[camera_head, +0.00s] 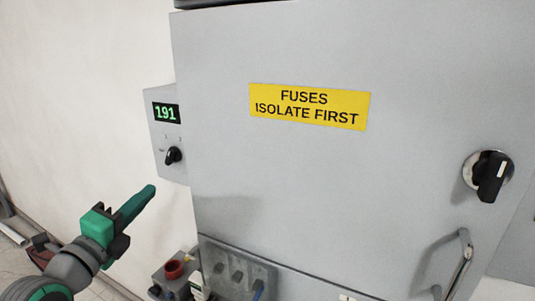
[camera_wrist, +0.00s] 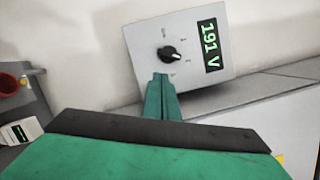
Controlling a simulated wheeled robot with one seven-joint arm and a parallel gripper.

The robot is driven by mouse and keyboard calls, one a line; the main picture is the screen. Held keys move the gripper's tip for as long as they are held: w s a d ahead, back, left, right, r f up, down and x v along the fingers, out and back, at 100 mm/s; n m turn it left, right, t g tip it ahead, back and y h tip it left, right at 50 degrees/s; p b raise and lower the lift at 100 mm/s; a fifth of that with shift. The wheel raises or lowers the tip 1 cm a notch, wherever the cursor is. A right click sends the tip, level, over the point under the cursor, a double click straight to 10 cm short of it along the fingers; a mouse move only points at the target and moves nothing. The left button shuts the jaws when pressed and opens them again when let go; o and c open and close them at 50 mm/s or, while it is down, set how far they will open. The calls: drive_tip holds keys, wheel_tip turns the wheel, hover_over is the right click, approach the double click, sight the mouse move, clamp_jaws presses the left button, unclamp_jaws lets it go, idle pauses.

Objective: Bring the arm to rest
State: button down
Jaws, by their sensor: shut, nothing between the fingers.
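My gripper (camera_head: 149,192) is green and shows at the lower left of the head view, in front of the white wall. Its fingers are together with nothing between them. It is apart from the grey cabinet (camera_head: 220,80). In the wrist view the closed fingertips (camera_wrist: 160,80) appear just below a black selector knob (camera_wrist: 170,55) on a small grey meter box (camera_wrist: 200,30). Whether they touch the box cannot be told from that view; in the head view they appear below and left of it.
The cabinet has a yellow fuse label (camera_head: 310,106), a rotary switch (camera_head: 489,176) and a handle (camera_head: 461,262). Below stand a box with a red round part (camera_head: 175,269) and a grey panel (camera_head: 236,268). Wall space is free left of the meter box.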

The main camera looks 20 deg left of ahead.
drive_tip(key=w, duration=0.7)
drive_tip(key=w+r, duration=0.1)
drive_tip(key=w, duration=0.2)
drive_tip(key=shift+w+a, duration=0.35)
drive_tip(key=shift+w, duration=0.05)
